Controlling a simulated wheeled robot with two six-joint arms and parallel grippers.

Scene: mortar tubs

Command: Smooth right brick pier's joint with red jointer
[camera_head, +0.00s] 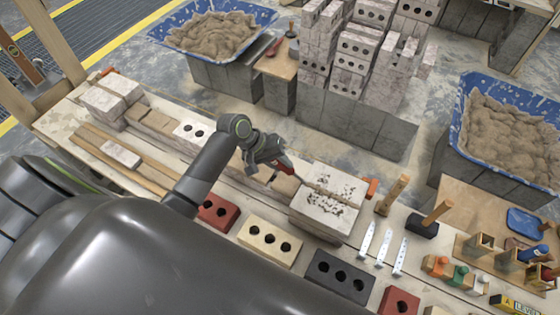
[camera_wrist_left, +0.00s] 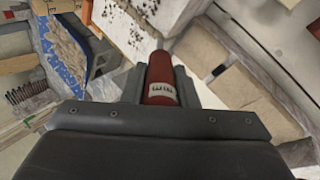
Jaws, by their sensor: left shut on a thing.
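My left gripper (camera_head: 272,166) is shut on the red jointer (camera_head: 286,161), beside the upper left edge of the right brick pier (camera_head: 322,222). The jointer's thin metal end points toward the pier's top; I cannot tell whether it touches the joint. The pier has whitish, dark-speckled top bricks with a mortar joint (camera_head: 318,189) between them. In the left wrist view the red handle (camera_wrist_left: 162,72) with a white label sits between the fingers of my left gripper (camera_wrist_left: 160,85), and the speckled pier top (camera_wrist_left: 130,22) lies beyond. My right gripper is out of view.
Loose bricks, red (camera_head: 217,213), cream (camera_head: 270,241) and dark (camera_head: 340,276), lie along the near side. White slim tools (camera_head: 383,246) and a wooden-handled hammer (camera_head: 428,221) lie right of the pier. Mortar tubs (camera_head: 213,38) (camera_head: 510,130) and a brick stack (camera_head: 355,60) stand behind.

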